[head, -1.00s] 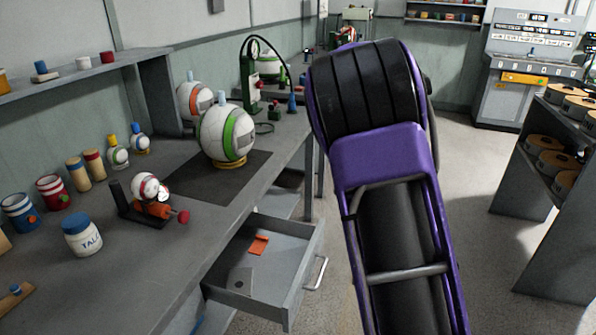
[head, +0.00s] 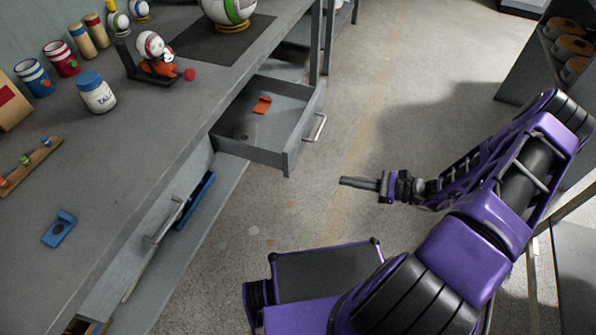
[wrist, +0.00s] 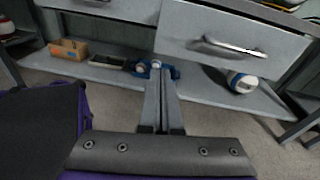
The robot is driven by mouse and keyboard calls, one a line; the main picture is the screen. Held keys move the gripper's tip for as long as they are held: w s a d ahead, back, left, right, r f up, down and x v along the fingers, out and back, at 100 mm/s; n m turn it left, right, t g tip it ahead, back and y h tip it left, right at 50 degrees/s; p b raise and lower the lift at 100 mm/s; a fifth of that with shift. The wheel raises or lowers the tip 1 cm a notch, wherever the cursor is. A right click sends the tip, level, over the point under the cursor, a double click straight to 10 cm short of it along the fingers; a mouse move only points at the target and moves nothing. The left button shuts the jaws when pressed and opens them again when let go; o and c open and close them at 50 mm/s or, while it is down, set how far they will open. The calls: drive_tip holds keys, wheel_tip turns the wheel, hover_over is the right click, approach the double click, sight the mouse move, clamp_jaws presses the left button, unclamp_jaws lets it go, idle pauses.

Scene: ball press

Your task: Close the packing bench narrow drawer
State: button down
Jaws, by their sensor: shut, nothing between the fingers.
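A grey drawer (head: 262,151) stands pulled out from under the bench top in the head view. A small orange piece (head: 262,105) lies inside it. Its bar handle (head: 316,128) is on the front at the right. My gripper (head: 345,181) is shut and empty, pointing left towards the bench. It is in front of the drawer, apart from the handle and nearer to me. In the wrist view the shut fingers (wrist: 160,75) are left of and below a drawer front with a bar handle (wrist: 235,46), seemingly the same drawer.
The bench top (head: 150,160) carries a talc jar (head: 96,92), other jars and a small red-ended press (head: 165,62). Another bar handle (head: 162,222) is lower left. A low shelf (wrist: 110,72) holds a box (wrist: 68,49) and other items. Floor right of the drawer is clear.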

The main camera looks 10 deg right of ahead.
drive_tip(key=r+m+t, duration=0.1)
drive_tip(key=m+t, duration=0.1)
approach(291, 163)
drive_tip(key=shift+y, duration=0.3)
drive_tip(key=x, duration=0.7)
drive_tip(key=shift+f+b, duration=0.1)
drive_tip(key=shift+b, duration=0.2)
